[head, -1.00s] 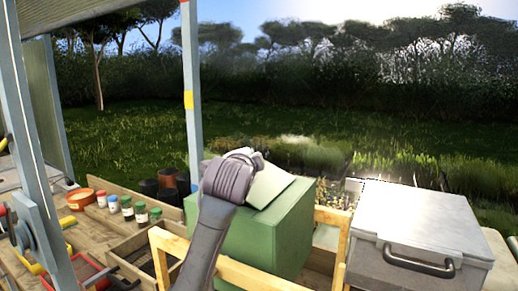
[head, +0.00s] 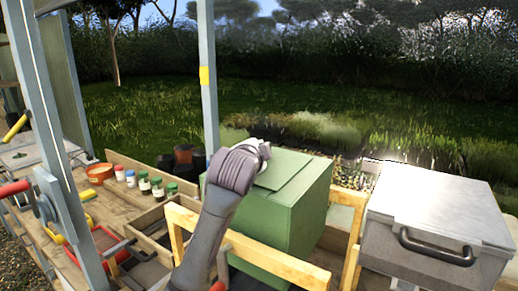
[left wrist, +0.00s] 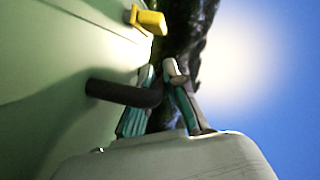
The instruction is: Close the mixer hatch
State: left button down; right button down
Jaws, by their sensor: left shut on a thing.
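The green mixer box (head: 290,215) stands in the middle of the head view. Its hatch (head: 285,168), a paler green panel, lies nearly flat along the top; I cannot tell whether it is flush. My left gripper (head: 264,148) is at the hatch's left edge, its fingertips mostly hidden behind my wrist. In the left wrist view my left gripper (left wrist: 162,85) is shut on a black bent handle (left wrist: 115,91) that comes out of a green surface. A yellow knob (left wrist: 150,21) sits just beyond it. My right gripper is not in view.
A grey metal case (head: 436,215) stands to the right. A wooden frame (head: 262,258) crosses in front of the mixer. Several small jars (head: 144,186) and an orange bowl (head: 99,173) are on the bench at left. A grey post (head: 207,90) rises behind.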

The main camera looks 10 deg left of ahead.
pick_arm(q)
jog(key=c, duration=1.2)
grip_release()
jog(key=shift+d+f, duration=0.1)
jog(key=s+r, duration=0.2)
jog(key=s, duration=0.9)
jog(key=shift+s, duration=0.35)
